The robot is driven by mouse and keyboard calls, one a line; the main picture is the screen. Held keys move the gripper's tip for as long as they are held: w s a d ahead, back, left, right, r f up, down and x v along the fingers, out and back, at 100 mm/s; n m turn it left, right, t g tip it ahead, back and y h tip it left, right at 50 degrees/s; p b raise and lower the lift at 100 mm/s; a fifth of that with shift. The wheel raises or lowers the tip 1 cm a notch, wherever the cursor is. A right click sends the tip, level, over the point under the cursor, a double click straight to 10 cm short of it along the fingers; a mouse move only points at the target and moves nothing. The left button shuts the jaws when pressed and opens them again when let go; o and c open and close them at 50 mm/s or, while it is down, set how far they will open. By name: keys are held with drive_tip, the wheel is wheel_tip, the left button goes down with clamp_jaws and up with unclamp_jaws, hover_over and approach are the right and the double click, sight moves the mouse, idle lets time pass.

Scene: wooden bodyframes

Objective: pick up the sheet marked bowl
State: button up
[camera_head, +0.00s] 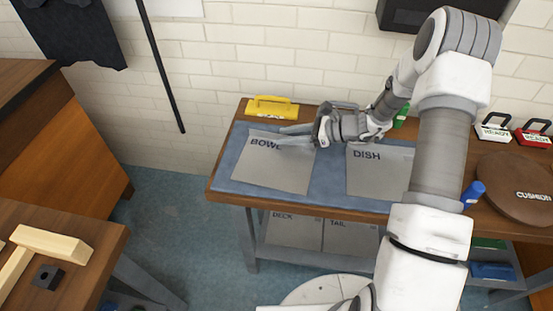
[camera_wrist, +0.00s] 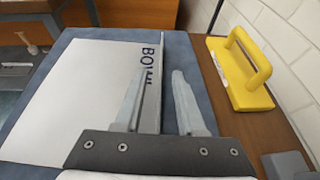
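The sheet marked bowl (camera_head: 272,170) is a grey panel lying on the blue mat at the left of the workbench. In the wrist view the sheet (camera_wrist: 80,90) is pale, and its lettering is partly hidden by a finger. My gripper (camera_head: 282,136) is at the sheet's upper right corner. In the wrist view my gripper (camera_wrist: 158,100) is open, with its two fingers apart. One finger overlaps the sheet and the other is past its edge, so the edge shows between them. I cannot tell whether either finger touches it.
A yellow-handled block (camera_head: 271,107) stands behind the sheet near the wall. A sheet marked dish (camera_head: 375,172) lies to the right, partly behind my arm. Deck (camera_head: 293,230) and tail (camera_head: 350,236) sheets lie on the lower shelf. A round cushion (camera_head: 515,185) is at the right.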

clamp_jaws()
drive_tip(key=shift+r, duration=0.1)
idle(1.3)
